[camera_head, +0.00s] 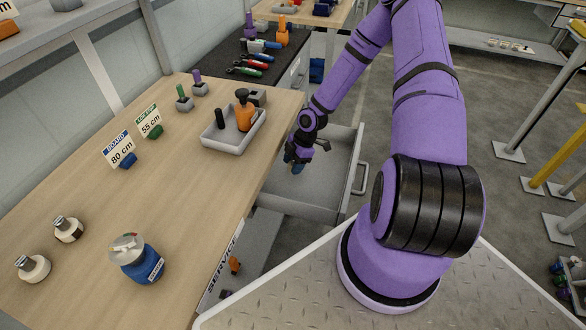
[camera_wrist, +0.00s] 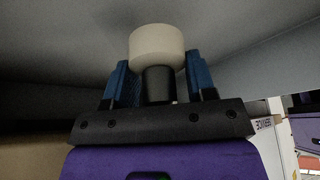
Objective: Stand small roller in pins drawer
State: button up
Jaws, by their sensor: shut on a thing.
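My gripper (camera_head: 296,162) reaches down into the open grey drawer (camera_head: 338,182) beside the workbench. In the wrist view my gripper (camera_wrist: 161,82) has its two blue fingers shut on the small roller. The small roller has a dark stem (camera_wrist: 158,86) between the fingers and a wide cream head (camera_wrist: 157,45) beyond the fingertips. Grey drawer surfaces surround it in the wrist view. The roller is hidden by my gripper in the head view. I cannot tell whether its head touches the drawer floor. No pins show in the drawer.
A grey tray (camera_head: 213,143) with an orange bottle (camera_head: 245,112) and a black piece stands on the bench near the drawer. A blue jar (camera_head: 143,264) and two cream pieces with grey tops (camera_head: 68,229) stand nearer. A lower drawer (camera_head: 250,240) is partly open below.

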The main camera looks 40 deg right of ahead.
jog(key=shift+f, duration=1.35)
jog(key=o, duration=0.9)
jog(key=shift+f, duration=0.1)
jog(key=shift+o, duration=0.2)
jog(key=w+v, duration=0.1)
jog(key=v, duration=1.1)
jog(key=s+a+r+m+h, duration=0.1)
jog(key=s+r+m+h, duration=0.15)
jog(key=r, duration=0.75)
jog(key=s+a+r+m+h, duration=0.2)
jog(key=r+m, duration=0.1)
jog(key=r, duration=0.7)
jog(key=s+a+r+m+h, duration=0.1)
jog(key=s+r+m+h, duration=0.15)
jog(key=r, duration=0.65)
jog(key=s+a+r+m+t+y, duration=0.1)
jog(key=s+a+r+m, duration=0.3)
jog(key=s+r, duration=0.4)
jog(key=s+a+r+m+t+y, duration=0.1)
jog(key=s+a+r+m+t, duration=0.2)
jog(key=s+a+r, duration=0.3)
jog(key=s+r+m, duration=0.1)
jog(key=s+r, duration=0.2)
jog(key=s, duration=0.1)
jog(key=shift+s+m+t+y, duration=0.3)
